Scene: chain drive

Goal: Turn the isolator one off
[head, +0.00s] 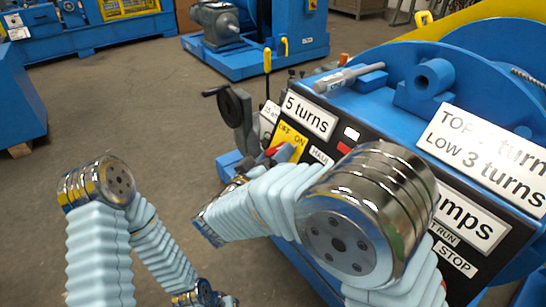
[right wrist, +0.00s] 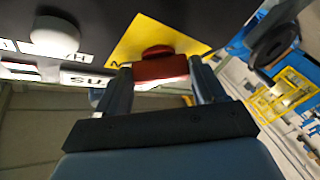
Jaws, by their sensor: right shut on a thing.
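The isolator is a red handle (right wrist: 160,68) on a yellow plate (right wrist: 132,40) on the dark panel. In the head view the yellow plate (head: 291,137) reads OFF and ON, and a bit of the red handle (head: 273,151) shows at its lower left. My right gripper (right wrist: 160,77) is shut on the red handle, with one finger at each end of it. In the head view my right forearm and wrist hide most of the gripper. Which mark the handle points to cannot be told. My left arm is at the left of the head view, its gripper out of sight.
A black handwheel (head: 234,107) stands left of the panel. A white knob (right wrist: 55,37) sits beside the yellow plate. White labels such as "5 turns" (head: 309,115) and STOP (head: 454,262) cover the panel. Blue machines (head: 258,45) stand behind; the floor at left is open.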

